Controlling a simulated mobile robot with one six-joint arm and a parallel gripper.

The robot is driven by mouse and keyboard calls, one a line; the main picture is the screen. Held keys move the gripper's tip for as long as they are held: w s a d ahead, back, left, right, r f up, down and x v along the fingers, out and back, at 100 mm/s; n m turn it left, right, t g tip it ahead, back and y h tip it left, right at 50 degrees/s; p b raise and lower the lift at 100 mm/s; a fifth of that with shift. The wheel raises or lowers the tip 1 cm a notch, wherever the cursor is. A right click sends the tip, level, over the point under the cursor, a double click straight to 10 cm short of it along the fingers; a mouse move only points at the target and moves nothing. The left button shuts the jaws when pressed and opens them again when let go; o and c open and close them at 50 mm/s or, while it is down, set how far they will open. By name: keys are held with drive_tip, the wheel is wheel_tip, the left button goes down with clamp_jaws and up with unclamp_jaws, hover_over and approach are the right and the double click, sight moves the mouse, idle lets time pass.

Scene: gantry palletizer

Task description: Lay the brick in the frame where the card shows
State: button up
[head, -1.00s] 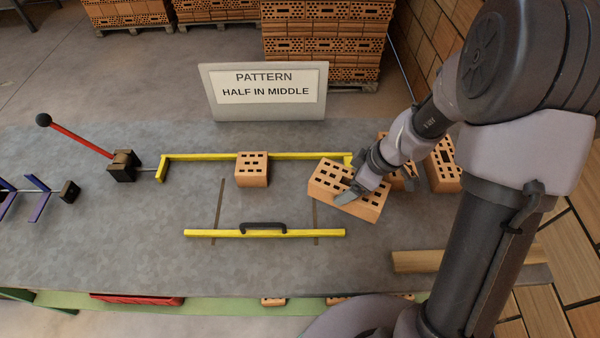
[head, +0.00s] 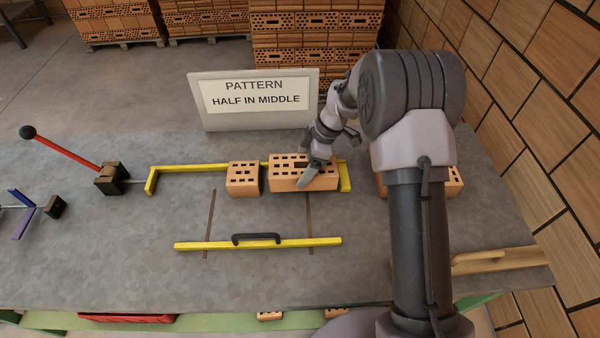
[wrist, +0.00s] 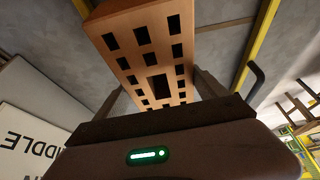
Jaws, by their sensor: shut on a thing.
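My gripper (head: 312,172) is shut on a full orange brick (head: 290,184) with dark holes. In the head view the brick is at the right part of the frame, just right of a half brick (head: 243,180) with a small gap between them. The brick (wrist: 150,50) fills the middle of the wrist view, between the fingers. Whether it touches the table I cannot tell. The yellow frame has a back bar (head: 200,167) behind the half brick and a front bar (head: 205,245) with a black handle. The card (head: 258,97) reads "PATTERN HALF IN MIDDLE".
A red-handled lever (head: 65,150) stands left of the frame. More bricks (head: 455,182) sit at the right, partly hidden by my arm. A wooden strip (head: 500,259) lies at the right front. The table left of the half brick, inside the frame, is clear.

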drive_tip(key=shift+w+a+f, duration=0.15)
drive_tip(key=shift+w+a, duration=0.25)
drive_tip(key=shift+w, duration=0.2)
drive_tip(key=shift+f+b, duration=1.15)
drive_tip(key=shift+f, duration=0.65)
drive_tip(key=o, duration=2)
drive_tip(key=shift+s, duration=0.1)
drive_tip(key=shift+r, duration=0.15)
